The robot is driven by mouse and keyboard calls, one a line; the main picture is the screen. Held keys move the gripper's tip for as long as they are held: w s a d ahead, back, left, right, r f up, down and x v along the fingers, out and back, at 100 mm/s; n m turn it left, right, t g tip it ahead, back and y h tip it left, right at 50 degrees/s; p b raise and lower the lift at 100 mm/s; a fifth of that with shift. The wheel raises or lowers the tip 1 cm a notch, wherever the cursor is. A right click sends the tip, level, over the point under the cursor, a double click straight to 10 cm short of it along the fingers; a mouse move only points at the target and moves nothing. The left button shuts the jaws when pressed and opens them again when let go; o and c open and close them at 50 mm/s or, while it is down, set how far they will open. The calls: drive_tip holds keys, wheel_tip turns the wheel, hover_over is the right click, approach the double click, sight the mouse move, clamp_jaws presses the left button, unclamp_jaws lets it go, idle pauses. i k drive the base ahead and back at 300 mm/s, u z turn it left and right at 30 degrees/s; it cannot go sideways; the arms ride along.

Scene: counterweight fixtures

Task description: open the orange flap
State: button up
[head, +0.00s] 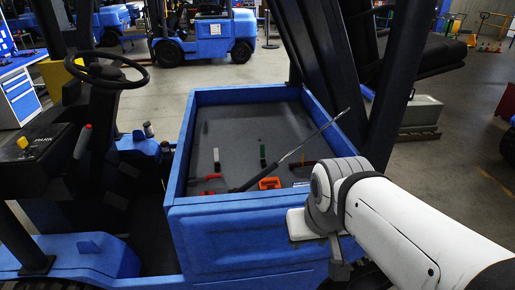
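A small orange part (269,183) lies low inside the blue open-topped bay (235,214), near its front wall. It is the clearest orange thing in view; I cannot tell whether it is the flap or how it is hinged. My white arm reaches in from the right and ends over the bay's front right corner. My gripper (338,262) seems to be the grey and white end there, right of and nearer than the orange part and apart from it. Its fingers cannot be made out, nor whether they are open.
A dark rod (285,157) slants up from the bay floor to the right wall. Red (211,178), green (263,155) and white (216,158) pieces stand in the bay. Black mast posts (335,75) rise behind. A steering wheel (106,68) is at left.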

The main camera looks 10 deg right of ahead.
sight(273, 182)
drive_tip(key=z, duration=0.05)
drive_tip(key=i, duration=1)
drive_tip(key=u, duration=0.05)
